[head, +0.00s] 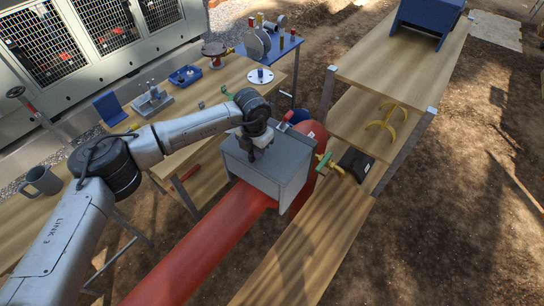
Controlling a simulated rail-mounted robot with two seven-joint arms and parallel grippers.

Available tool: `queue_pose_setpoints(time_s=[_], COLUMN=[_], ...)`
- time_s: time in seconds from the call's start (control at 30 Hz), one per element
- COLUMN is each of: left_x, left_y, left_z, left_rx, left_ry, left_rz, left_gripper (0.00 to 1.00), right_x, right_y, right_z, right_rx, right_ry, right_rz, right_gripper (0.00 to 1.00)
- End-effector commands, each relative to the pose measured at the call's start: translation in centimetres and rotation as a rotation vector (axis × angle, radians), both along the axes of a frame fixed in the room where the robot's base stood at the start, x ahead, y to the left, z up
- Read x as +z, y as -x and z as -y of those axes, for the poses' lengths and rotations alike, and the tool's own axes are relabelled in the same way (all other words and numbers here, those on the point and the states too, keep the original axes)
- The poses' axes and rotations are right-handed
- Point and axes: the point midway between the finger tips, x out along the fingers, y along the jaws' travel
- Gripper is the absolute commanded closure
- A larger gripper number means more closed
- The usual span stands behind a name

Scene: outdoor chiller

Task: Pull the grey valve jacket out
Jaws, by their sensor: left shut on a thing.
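The grey valve jacket (262,178) is a box-like cover in the middle of the head view. It sits over the red pipe (205,250), which shows on both sides of it. My left gripper (259,152) comes in from above left and is shut on the jacket at its top. The fingertips are small and partly hidden by the wrist. What lies inside the jacket is hidden. My right gripper is not in view.
A wooden bench (300,250) runs along the pipe's right side, with a black pouch (356,163) and a yellow bracket (386,124) beyond. A wooden table at left holds a grey mug (40,181), a blue tray (185,76) and a flanged part (260,76). Bare ground lies right.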

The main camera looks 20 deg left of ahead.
Motion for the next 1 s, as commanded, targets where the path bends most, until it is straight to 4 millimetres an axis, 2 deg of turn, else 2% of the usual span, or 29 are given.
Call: queue_pose_setpoints(time_s=[1.0], left_x=[0.7], left_y=[-0.05], left_z=[0.02], left_rx=[0.0], left_ry=[0.001], left_rz=[0.002], left_gripper=[1.0], right_x=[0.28], right_y=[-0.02], right_z=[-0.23], right_rx=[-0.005], right_ry=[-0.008], right_rz=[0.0], right_gripper=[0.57])
